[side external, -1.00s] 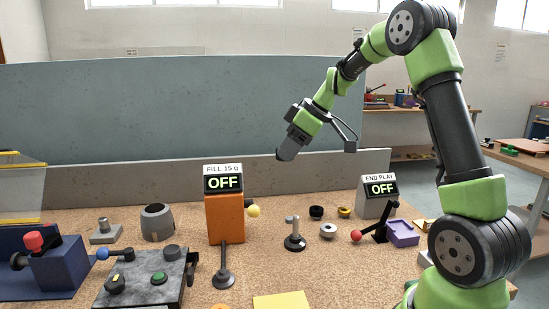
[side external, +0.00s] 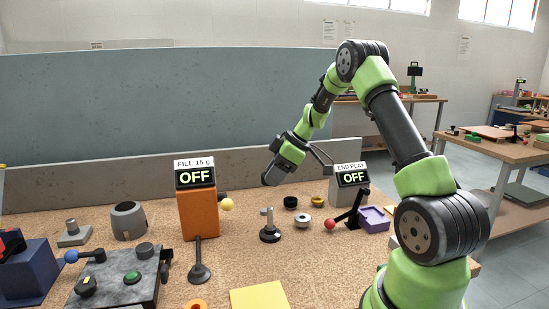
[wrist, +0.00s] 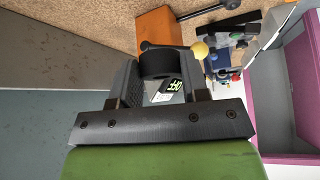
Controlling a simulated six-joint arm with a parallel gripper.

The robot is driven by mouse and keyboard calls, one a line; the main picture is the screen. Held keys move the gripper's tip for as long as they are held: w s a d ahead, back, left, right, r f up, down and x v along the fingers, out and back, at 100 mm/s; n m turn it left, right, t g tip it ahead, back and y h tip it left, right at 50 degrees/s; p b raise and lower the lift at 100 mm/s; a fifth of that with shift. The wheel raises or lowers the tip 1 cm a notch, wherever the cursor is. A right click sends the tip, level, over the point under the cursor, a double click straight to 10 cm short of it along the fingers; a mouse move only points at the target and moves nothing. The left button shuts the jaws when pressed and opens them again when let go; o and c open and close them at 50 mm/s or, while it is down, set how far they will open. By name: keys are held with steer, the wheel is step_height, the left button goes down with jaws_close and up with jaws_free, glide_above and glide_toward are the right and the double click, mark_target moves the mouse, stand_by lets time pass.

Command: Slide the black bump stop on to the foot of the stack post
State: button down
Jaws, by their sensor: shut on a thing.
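My gripper (side external: 270,180) is above the bench in the side view, tilted down to the left. In the wrist view its jaws (wrist: 160,85) are shut on a black, round piece, the bump stop (wrist: 160,64). The side view does not show this piece clearly. The likely stack post (side external: 270,214), a thin grey rod on a round black foot (side external: 270,235), stands upright on the bench below my gripper. The held piece is apart from it. The wrist view does not show the post clearly.
A black ring (side external: 290,202), a silver ring (side external: 303,222) and a yellow ring (side external: 317,201) lie right of the post. An orange block (side external: 199,214) with a yellow ball (side external: 227,204) stands left. A black lever (side external: 350,212) and purple tray (side external: 373,220) are right.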

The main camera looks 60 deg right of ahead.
steer(key=shift+f, duration=0.15)
steer(key=shift+f, duration=2.8)
steer(key=shift+f, duration=3.65)
steer(key=c, duration=0.5)
jaws_free()
steer(key=shift+c, duration=0.2)
